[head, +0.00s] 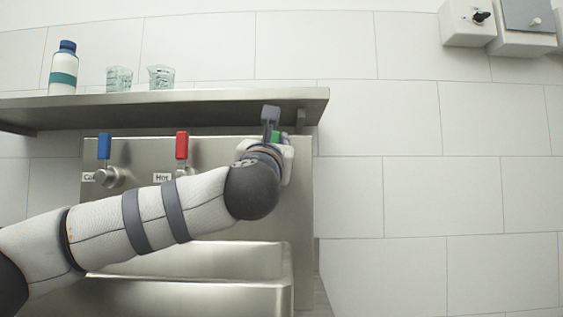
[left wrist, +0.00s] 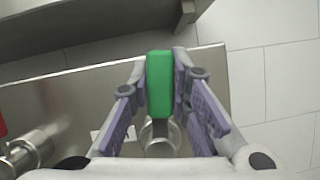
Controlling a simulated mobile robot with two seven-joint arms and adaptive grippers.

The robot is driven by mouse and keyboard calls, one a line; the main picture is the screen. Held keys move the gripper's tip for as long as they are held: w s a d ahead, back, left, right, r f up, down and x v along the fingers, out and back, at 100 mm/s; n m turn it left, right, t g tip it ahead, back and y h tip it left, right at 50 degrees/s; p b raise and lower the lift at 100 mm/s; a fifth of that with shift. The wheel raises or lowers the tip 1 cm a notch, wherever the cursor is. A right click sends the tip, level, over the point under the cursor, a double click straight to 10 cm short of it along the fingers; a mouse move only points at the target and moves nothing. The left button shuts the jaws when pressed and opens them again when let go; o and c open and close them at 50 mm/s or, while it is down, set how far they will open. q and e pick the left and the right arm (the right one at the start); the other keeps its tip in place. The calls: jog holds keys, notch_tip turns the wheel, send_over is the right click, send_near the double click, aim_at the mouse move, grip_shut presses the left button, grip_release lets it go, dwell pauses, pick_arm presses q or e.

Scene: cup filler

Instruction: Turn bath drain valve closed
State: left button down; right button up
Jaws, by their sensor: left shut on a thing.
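A green valve handle (left wrist: 160,84) stands upright on its metal valve body (left wrist: 159,140) in the left wrist view. My left gripper (left wrist: 161,95) has its fingers on both sides of the green handle and is shut on it. In the head view my left gripper (head: 271,135) is at the right end of the steel back panel, under the shelf, and only a sliver of the green handle (head: 276,136) shows. A blue handle (head: 104,146) and a red handle (head: 181,145) stand upright to the left. My right gripper is not in view.
A steel shelf (head: 200,100) overhangs just above the valves, bearing a bottle (head: 63,70) and two clear beakers (head: 160,77). A steel basin (head: 215,277) lies below. Wall boxes (head: 468,25) hang at upper right; the tiled wall to the right is clear.

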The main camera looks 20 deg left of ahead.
pick_arm(q)
jog(key=shift+s+a+n+y+b, duration=0.1)
jog(key=shift+a+n+y+b, duration=0.25)
jog(key=shift+n, duration=0.35)
jog(key=shift+a+n+y+b, duration=0.1)
jog(key=shift+n+y+b, duration=0.35)
jog(key=shift+n, duration=0.25)
jog(key=shift+a+g, duration=0.1)
jog(key=shift+g, duration=0.2)
jog(key=c, duration=1.5)
grip_release()
jog(key=v, duration=1.2)
